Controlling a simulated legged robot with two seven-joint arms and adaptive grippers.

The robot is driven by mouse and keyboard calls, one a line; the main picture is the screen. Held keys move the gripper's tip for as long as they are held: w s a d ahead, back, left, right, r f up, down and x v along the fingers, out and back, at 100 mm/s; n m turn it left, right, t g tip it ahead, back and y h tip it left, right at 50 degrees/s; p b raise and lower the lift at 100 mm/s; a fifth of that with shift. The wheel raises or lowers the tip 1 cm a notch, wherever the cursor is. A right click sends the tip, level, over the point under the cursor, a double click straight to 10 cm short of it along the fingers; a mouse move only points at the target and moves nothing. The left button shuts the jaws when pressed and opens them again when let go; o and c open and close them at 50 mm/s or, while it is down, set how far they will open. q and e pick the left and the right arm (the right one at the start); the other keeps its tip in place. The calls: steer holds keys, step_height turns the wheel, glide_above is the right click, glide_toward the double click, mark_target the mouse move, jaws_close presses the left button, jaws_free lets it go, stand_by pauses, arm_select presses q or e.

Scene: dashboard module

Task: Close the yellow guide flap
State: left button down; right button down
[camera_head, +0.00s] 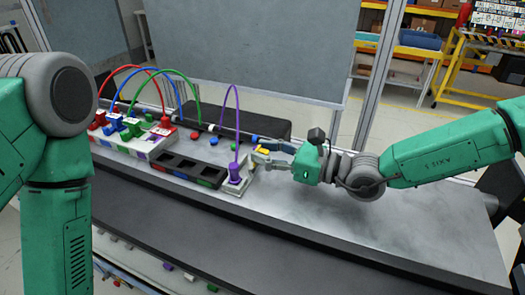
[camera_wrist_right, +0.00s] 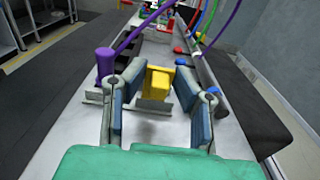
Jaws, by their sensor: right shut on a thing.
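The yellow guide flap (camera_wrist_right: 157,82) stands between the fingers of my right gripper (camera_wrist_right: 160,90) in the right wrist view. In the head view the flap (camera_head: 263,151) is a small yellow patch at the tips of my right gripper (camera_head: 268,158), which reaches in from the right. The gripper is shut on the flap. A purple plug (camera_head: 236,172) with a purple cable stands just left of it, and it also shows in the wrist view (camera_wrist_right: 104,63). My left arm shows at the left of the head view, but its gripper is out of view.
A dark tray with empty slots (camera_head: 190,168) lies left of the purple plug. Red, blue and green plugs and cables stand farther left. A black block (camera_head: 270,127) lies behind the flap. The grey table (camera_head: 350,215) is clear at front right.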

steer(key=shift+w+d, duration=0.1)
steer(key=c, duration=1.5)
jaws_free()
steer(key=shift+c, duration=0.2)
steer(key=shift+d, duration=0.15)
steer(key=shift+d, duration=0.1)
steer(key=v, duration=1.2)
steer(key=shift+f, duration=0.1)
